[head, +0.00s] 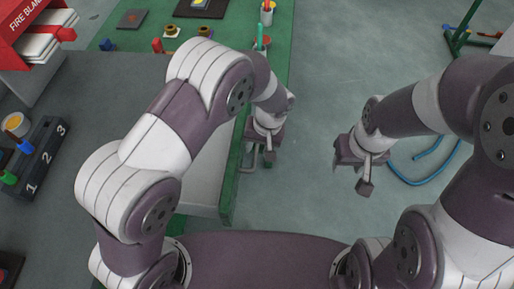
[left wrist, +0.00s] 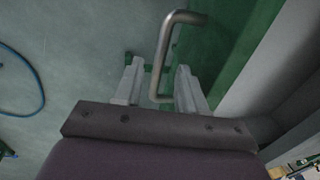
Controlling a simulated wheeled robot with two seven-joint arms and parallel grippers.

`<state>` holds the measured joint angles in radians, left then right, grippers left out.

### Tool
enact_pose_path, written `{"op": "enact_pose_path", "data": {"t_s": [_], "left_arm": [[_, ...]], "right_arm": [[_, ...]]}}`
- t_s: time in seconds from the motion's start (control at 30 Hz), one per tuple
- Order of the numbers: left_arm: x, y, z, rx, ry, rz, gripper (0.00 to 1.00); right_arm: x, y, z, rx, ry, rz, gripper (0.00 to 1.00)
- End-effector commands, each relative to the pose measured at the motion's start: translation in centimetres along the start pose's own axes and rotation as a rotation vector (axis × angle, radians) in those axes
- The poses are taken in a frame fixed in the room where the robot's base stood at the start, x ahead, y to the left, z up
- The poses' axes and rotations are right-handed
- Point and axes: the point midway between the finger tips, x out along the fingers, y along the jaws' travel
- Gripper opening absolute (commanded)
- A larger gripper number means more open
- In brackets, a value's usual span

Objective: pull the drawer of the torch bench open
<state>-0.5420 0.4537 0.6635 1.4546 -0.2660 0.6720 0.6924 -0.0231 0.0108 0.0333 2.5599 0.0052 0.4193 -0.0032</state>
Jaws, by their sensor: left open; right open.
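The torch bench (head: 205,180) has a grey top and a green side facing right in the head view. In the left wrist view, a bent metal handle (left wrist: 165,55) stands out from a green front (left wrist: 222,50), which seems to be the drawer's. My left gripper (head: 262,152) is beside the bench's right edge. Its two fingers (left wrist: 158,82) are apart, with part of the handle between them; I cannot tell whether either touches it. In the head view the handle (head: 249,168) is partly hidden by the gripper. My right gripper (head: 364,172) is open and empty over the floor.
A rack numbered 1, 2, 3 (head: 40,160) and a red fire blanket box (head: 25,35) stand at the left. A blue hose (head: 425,180) lies on the floor at the right.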

Motion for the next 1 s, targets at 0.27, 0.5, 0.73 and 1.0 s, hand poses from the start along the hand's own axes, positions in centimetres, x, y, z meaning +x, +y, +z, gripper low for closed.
{"op": "enact_pose_path", "data": {"t_s": [0.27,0.5,0.73,1.0], "left_arm": [[-7.5,0.0,-0.1,0.001,0.004,0.002,0.40],[-10.8,0.0,0.0,0.000,0.001,0.001,0.40],[-11.0,0.0,0.0,0.000,0.001,0.000,0.40],[-11.0,0.0,0.0,0.000,0.000,0.000,0.40]], "right_arm": [[-0.1,0.0,0.0,0.000,0.000,0.000,0.43],[-0.1,0.0,0.0,0.000,0.000,0.000,0.43],[-0.1,0.0,0.0,0.000,0.000,0.000,0.43],[-0.1,0.0,0.0,0.000,0.000,0.000,0.43]]}}
